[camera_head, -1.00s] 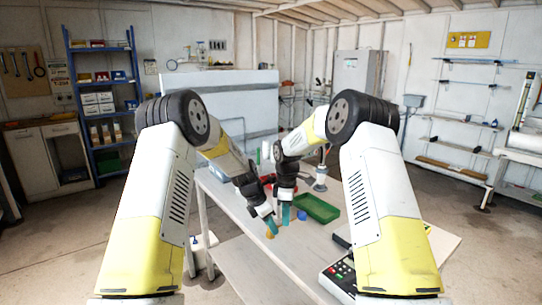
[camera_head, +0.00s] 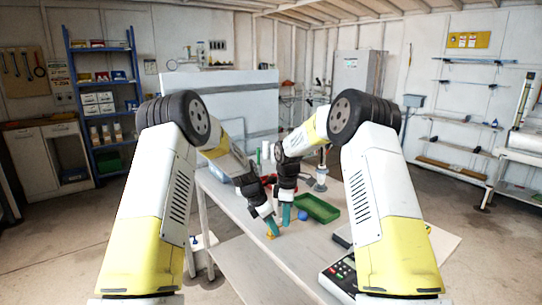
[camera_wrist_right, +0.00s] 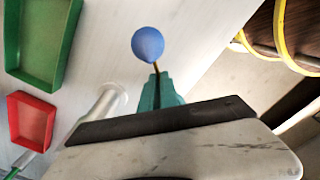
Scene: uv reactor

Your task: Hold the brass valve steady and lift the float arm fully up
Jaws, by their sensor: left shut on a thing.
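The brass valve (camera_head: 271,235) is a small yellow shape low on the near side of the table. My left gripper (camera_head: 272,229) has teal fingers reaching down to it and is shut on it. The float arm ends in a blue ball (camera_head: 302,214), right of my right gripper (camera_head: 286,220) in the head view. In the right wrist view the blue ball (camera_wrist_right: 148,44) sits on a thin brass rod (camera_wrist_right: 157,68) just beyond the teal fingers (camera_wrist_right: 160,90). The rod meets the fingertips; whether they grip it is unclear. The rest of the float arm is hidden.
A green tray (camera_head: 318,208) lies to the right of my grippers; the right wrist view also shows a red tray (camera_wrist_right: 31,119). A control box (camera_head: 342,275) stands at the table's near right. Bare table top (camera_head: 300,245) lies in front of the grippers.

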